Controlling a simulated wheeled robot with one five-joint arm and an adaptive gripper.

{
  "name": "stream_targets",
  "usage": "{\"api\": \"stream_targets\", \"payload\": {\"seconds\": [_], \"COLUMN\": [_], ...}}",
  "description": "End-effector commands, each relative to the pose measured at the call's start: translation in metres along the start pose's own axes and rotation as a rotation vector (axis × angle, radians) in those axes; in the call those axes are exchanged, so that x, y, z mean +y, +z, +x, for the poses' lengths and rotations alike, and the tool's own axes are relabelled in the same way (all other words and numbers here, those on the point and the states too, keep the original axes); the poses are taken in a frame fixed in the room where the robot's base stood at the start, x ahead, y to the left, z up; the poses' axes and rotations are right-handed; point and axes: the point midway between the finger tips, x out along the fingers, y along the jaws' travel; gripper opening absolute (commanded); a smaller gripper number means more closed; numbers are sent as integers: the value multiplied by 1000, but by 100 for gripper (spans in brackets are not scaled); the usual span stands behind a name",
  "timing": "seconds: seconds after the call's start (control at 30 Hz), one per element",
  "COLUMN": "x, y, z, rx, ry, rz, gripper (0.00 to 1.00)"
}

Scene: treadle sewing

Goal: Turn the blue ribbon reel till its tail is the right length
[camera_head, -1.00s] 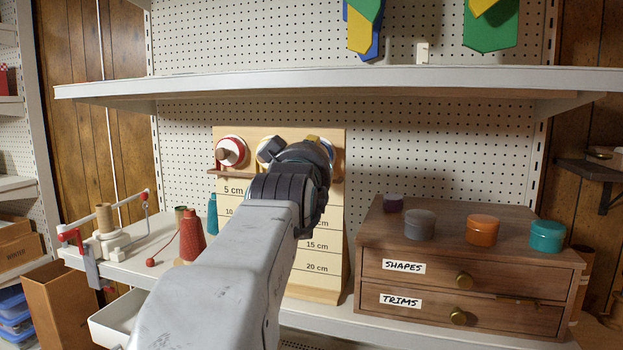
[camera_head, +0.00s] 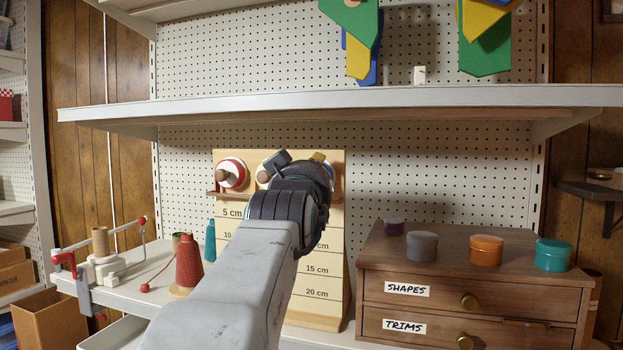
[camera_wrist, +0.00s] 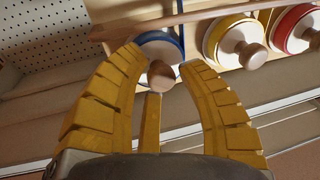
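The blue ribbon reel (camera_wrist: 160,46) is at the left of a row of three in the wrist view. It has a white face, a blue rim and a round wooden knob (camera_wrist: 161,76). My gripper (camera_wrist: 162,60) is open, its yellow fingers on either side of the knob with gaps showing; I cannot tell whether either touches. A blue strip (camera_wrist: 181,18) runs from the reel to the picture's top edge. In the head view, my arm and gripper hide most of this reel (camera_head: 335,176) and part of the length board (camera_head: 322,256); the ribbon's end cannot be made out.
A yellow reel (camera_wrist: 228,42) and a red reel (camera_wrist: 297,28) sit beside the blue one. A shelf edge (camera_head: 340,97) crosses above the board. A drawer cabinet (camera_head: 470,283) with small pots stands right; a red thread cone (camera_head: 188,262) stands left.

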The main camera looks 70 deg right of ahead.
Motion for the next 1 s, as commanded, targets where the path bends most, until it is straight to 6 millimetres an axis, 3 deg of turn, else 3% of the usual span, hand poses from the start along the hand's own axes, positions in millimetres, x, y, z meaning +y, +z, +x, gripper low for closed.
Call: {"api": "stream_targets", "payload": {"seconds": [0.27, 0.8, 1.0], "x": [0, 0, 0], "y": [1, 0, 0], "z": [-9, -91, -111], "rx": [-2, 1, 0], "ry": [-1, 0, 0], "rz": [0, 0, 0], "gripper": [35, 35, 35]}}
